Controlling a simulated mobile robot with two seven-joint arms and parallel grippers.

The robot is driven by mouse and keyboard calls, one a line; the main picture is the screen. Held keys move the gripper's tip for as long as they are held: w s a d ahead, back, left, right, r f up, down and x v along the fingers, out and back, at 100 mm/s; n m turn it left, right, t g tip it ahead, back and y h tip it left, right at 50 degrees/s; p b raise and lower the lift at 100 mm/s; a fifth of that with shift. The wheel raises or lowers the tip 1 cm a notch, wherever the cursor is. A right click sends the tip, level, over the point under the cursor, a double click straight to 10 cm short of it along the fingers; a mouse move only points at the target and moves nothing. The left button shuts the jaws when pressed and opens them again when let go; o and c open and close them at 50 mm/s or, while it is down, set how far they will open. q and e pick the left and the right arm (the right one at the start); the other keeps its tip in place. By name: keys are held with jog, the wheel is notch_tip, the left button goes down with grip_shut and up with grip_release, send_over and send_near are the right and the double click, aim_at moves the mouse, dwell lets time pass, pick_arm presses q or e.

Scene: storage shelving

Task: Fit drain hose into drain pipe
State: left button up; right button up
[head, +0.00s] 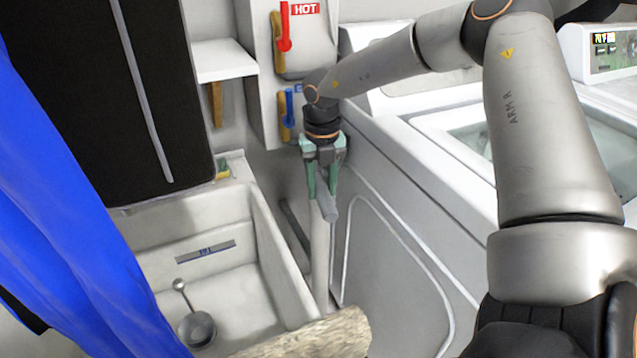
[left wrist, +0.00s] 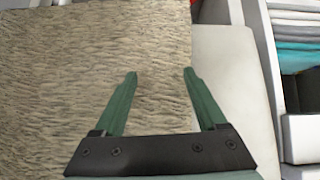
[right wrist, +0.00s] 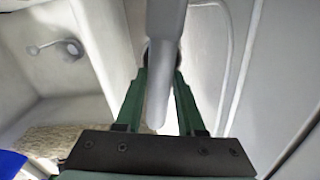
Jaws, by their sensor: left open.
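The drain hose (head: 326,205) is a grey tube with a rounded end, tilted downward beside the washing machine. My right gripper (head: 321,188) points down with its green fingers closed on both sides of the hose. The right wrist view shows the hose (right wrist: 160,95) running between the fingers, its end sticking out towards the camera. The drain pipe (head: 319,265) is a white upright pipe between the sink and the washer. Its top is partly hidden behind the hose; I cannot tell whether they touch. My left gripper (left wrist: 155,85) is open and empty above a beige textured surface (left wrist: 60,90).
The white washing machine (head: 385,260) closes off the right side. Red (head: 285,28) and blue (head: 290,105) valve handles are on the wall behind. Blue cloth (head: 70,220) hangs at the left.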

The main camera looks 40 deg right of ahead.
grip_shut()
jog(key=shift+r, duration=0.15)
